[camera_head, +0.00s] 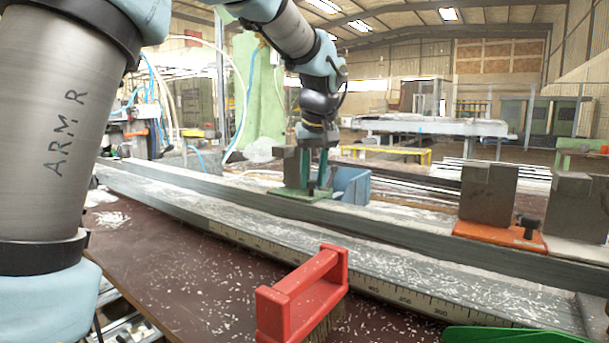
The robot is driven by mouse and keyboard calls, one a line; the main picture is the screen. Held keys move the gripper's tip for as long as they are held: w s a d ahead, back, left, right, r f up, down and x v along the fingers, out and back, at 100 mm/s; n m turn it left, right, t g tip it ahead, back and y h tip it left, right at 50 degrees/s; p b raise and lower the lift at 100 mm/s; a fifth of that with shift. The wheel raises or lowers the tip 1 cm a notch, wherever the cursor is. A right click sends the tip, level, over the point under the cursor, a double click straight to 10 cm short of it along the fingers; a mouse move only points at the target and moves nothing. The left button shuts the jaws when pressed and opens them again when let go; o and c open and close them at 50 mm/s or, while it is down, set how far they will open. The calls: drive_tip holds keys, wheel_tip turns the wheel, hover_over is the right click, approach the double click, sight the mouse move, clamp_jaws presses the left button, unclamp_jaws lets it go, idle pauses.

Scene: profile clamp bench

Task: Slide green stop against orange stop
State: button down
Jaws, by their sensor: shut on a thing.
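The green stop (288,194) has a flat green base and an upright grey block. It sits on the long grey rail (400,226) near the middle of the view. My gripper (314,184) reaches down onto it and is shut on it, just right of its grey block. The fingers hide part of the stop, so the exact grip point is unclear. The orange stop (478,231), with an orange base, grey block and dark knob, sits farther right on the same rail. A wide stretch of rail separates the two stops.
A grey-block stop with a pale base (575,250) stands right of the orange stop. A red-handled brush (302,292) stands on the chip-strewn bench in front. A green object (500,335) lies at the lower right. A blue bin (351,184) shows behind the rail.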

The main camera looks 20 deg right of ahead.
drive_tip(key=s+d, duration=0.4)
drive_tip(key=s, duration=0.2)
drive_tip(key=s+d+p, duration=0.1)
drive_tip(key=s+d, duration=0.2)
drive_tip(key=s, duration=0.4)
drive_tip(key=s+d, duration=0.4)
drive_tip(key=s, duration=0.3)
drive_tip(key=shift+s+d+r, duration=0.15)
drive_tip(key=shift+s+d, duration=0.1)
drive_tip(key=shift+d, duration=0.1)
drive_tip(key=c, duration=0.6)
unclamp_jaws()
drive_tip(key=v, duration=1)
drive_tip(key=shift+s+a+r+p, duration=0.15)
drive_tip(key=shift+r+p, duration=0.1)
drive_tip(key=shift+p, duration=0.05)
drive_tip(key=shift+c, duration=0.3)
